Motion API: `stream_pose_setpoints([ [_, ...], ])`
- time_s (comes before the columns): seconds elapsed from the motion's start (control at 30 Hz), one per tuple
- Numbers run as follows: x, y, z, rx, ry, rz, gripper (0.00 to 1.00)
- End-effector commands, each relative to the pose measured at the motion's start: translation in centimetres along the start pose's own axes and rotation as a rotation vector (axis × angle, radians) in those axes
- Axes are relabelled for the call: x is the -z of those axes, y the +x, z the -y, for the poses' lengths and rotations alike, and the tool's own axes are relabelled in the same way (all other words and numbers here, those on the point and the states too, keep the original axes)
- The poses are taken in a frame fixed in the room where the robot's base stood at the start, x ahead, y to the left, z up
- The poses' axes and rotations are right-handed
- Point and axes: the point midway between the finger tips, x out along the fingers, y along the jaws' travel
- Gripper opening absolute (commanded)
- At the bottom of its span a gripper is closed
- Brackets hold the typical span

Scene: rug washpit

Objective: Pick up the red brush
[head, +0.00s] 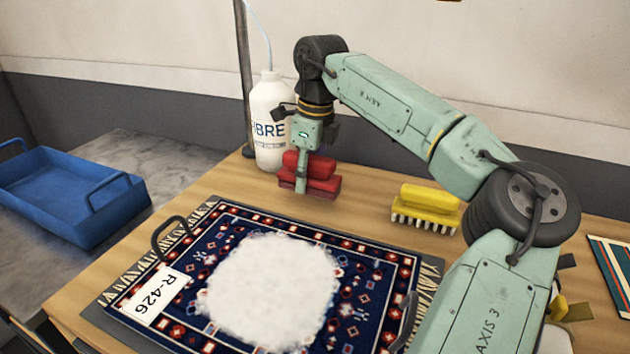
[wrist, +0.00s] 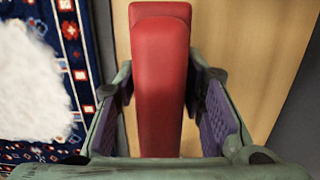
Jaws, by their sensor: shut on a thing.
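The red brush (head: 322,187) is at the back of the wooden table, in front of the white bottle. My gripper (head: 303,178) is over it with the fingers pointing down. In the wrist view the red brush (wrist: 162,85) runs lengthwise between the two purple finger pads of my gripper (wrist: 165,115). The gripper is shut on the brush's handle. The brush's underside is hidden in the wrist view, and I cannot tell whether it touches the table.
A white bottle (head: 269,120) stands close behind the brush. A yellow brush (head: 427,205) lies to the right. A patterned rug (head: 370,290) with white foam (head: 270,285) lies on a handled tray in front. A blue tray (head: 70,190) is at left.

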Motion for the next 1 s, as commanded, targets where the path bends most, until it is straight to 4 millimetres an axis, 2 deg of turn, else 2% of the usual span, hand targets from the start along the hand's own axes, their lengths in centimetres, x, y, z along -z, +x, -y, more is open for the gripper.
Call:
stream_pose_setpoints([
  [0.3, -1.7, -0.2, -8.1, 0.003, -0.004, -0.002, 0.04],
  [0.5, -2.5, -0.7, -11.4, 0.002, -0.001, 0.001, 0.04],
  [0.7, -2.8, -0.8, -12.7, 0.0, 0.0, 0.001, 0.04],
  [0.97, -2.9, -0.9, -12.8, 0.0, 0.001, 0.001, 0.04],
  [1.0, -2.9, -0.9, -12.8, 0.0, 0.001, 0.001, 0.35],
])
